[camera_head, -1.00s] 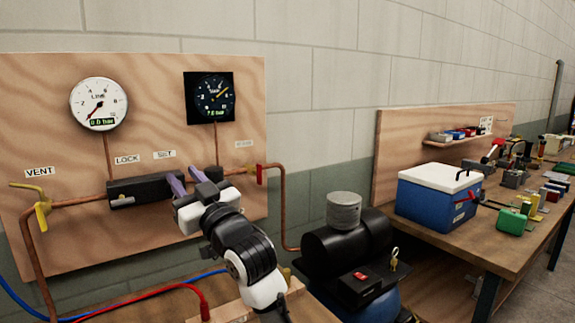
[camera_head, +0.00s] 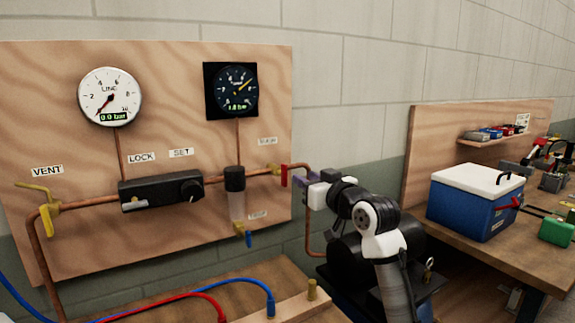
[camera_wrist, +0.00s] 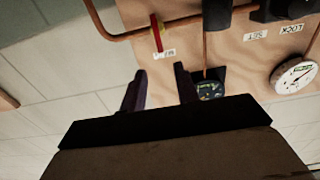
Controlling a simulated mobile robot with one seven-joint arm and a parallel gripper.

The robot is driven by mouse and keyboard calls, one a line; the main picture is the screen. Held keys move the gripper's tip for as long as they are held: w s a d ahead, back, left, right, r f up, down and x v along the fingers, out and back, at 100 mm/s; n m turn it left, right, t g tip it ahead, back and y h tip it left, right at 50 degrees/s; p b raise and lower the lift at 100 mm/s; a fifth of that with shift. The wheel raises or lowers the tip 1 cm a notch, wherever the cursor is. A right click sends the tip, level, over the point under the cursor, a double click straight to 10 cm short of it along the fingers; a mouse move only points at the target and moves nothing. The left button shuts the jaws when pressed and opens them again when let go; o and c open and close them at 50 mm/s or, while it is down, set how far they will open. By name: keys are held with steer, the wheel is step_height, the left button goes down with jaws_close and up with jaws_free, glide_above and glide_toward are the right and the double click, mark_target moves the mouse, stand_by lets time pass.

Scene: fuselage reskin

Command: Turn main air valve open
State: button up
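The main air valve (camera_head: 284,175) has a red handle and sits on the copper pipe at the right edge of the plywood panel. Its red handle stands crosswise to the pipe in the wrist view (camera_wrist: 157,35), beside a small white label. My gripper (camera_head: 308,190) is just right of the valve in the head view, with its purple fingers partly hidden. In the wrist view its two dark fingers (camera_wrist: 160,88) are apart with nothing between them. The red handle lies beyond the fingertips, apart from them.
The LINE gauge (camera_head: 110,97) reads 0.0 bar; a dark gauge (camera_head: 231,90) hangs beside it. The black regulator (camera_head: 160,190), filter bowl (camera_head: 236,195) and yellow VENT valve (camera_head: 48,212) share the panel. A black compressor (camera_head: 345,250) stands behind my arm. A blue cooler (camera_head: 465,210) is at right.

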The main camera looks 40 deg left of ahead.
mark_target(286, 168)
steer(key=p+x, duration=0.3)
steer(key=x, duration=0.7)
steer(key=shift+r+p, duration=0.15)
steer(key=shift+p, duration=0.15)
steer(key=shift+w+a, duration=0.25)
steer(key=shift+a, duration=0.4)
steer(key=shift+c, duration=0.4)
jaws_close()
